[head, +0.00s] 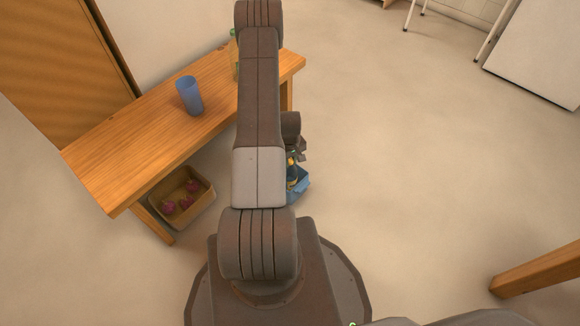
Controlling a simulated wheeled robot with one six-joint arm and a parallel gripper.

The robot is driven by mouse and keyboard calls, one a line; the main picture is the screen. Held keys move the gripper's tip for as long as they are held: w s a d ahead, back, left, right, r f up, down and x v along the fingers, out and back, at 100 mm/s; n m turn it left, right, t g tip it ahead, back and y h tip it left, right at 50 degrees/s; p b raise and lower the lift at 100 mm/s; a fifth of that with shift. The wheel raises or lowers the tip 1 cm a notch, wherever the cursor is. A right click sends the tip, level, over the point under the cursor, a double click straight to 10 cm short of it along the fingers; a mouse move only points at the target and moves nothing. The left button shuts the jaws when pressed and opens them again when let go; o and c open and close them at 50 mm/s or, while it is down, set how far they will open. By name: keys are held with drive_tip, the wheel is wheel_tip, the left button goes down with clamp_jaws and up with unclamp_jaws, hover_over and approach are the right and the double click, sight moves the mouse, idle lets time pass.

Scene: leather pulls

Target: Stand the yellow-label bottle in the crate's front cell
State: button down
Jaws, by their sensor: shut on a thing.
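My gripper (298,156) shows just right of my own arm, low beside the bench. It is shut on a dark bottle with a yellow patch (292,174), taken to be the yellow-label bottle. The bottle looks roughly upright, at or just above the blue crate (303,187) on the floor. My arm hides the crate's left part and some of the bottle. I cannot tell which cell the bottle is over or whether its base is inside the crate.
A wooden bench (140,140) stands at left with a blue cup (189,96) and a partly hidden greenish bottle (233,62) on it. Under it is a box (200,207) with several dark-red items. The floor to the right is clear; a wooden piece (540,268) stands at lower right.

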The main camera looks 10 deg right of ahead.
drive_tip(key=shift+f+b, duration=0.3)
drive_tip(key=shift+f, duration=1.3)
drive_tip(key=c, duration=1.2)
unclamp_jaws()
wheel_tip(320, 180, up, 12)
drive_tip(key=p, duration=0.3)
